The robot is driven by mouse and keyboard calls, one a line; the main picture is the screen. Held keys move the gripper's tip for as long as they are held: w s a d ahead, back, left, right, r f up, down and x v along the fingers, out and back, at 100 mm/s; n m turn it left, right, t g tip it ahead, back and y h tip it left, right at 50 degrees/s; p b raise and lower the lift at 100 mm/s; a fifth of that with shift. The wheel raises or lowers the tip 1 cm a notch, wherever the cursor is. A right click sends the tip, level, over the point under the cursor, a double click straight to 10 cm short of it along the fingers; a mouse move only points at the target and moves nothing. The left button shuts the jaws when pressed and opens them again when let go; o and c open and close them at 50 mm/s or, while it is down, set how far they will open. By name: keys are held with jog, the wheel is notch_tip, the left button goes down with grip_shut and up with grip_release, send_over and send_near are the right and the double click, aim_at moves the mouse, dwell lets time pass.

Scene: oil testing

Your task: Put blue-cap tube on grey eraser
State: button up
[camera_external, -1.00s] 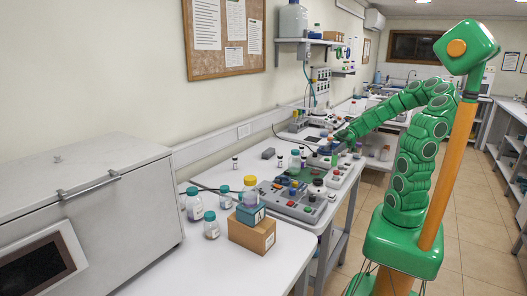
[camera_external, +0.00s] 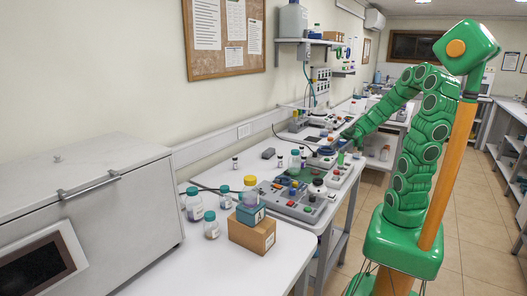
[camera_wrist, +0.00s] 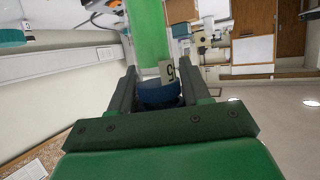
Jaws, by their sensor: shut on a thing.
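My gripper (camera_wrist: 159,88) is shut on the blue-cap tube. In the wrist view its blue cap (camera_wrist: 158,93) sits between the dark fingers, and its long green body (camera_wrist: 150,35) reaches out past the fingertips. A small pale label with a dark character is by the cap. In the external view the tube's green body (camera_external: 341,157) hangs upright below my gripper (camera_external: 346,139), over the right side of the far bench. A small dark grey block (camera_external: 268,153), which looks like the grey eraser, lies on the bench near the wall, left of my gripper.
Grey consoles with coloured buttons (camera_external: 296,199) fill the bench between the block and the front edge. Small vials (camera_external: 295,158) stand right of the block. A cardboard box (camera_external: 252,233) with a teal box and yellow-cap jar on it stands on the nearer bench, beside teal-cap bottles.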

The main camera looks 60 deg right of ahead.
jog(key=w+d+r, duration=0.1)
jog(key=w+d, duration=0.4)
jog(key=w, duration=0.7)
jog(key=w+d+r, duration=0.2)
jog(key=w+d, duration=0.2)
jog(key=w, duration=0.8)
jog(key=w+d+r, duration=0.1)
jog(key=w+d, duration=0.4)
jog(key=w, duration=0.8)
jog(key=w+d+f, duration=0.2)
jog(key=w+f, duration=1)
jog(key=w, duration=0.1)
jog(key=shift+d+f+m+t, duration=0.15)
jog(key=shift+f+m+t, duration=0.15)
jog(key=shift+f+t, duration=0.1)
jog(key=shift+f, duration=0.15)
jog(key=o, duration=1.1)
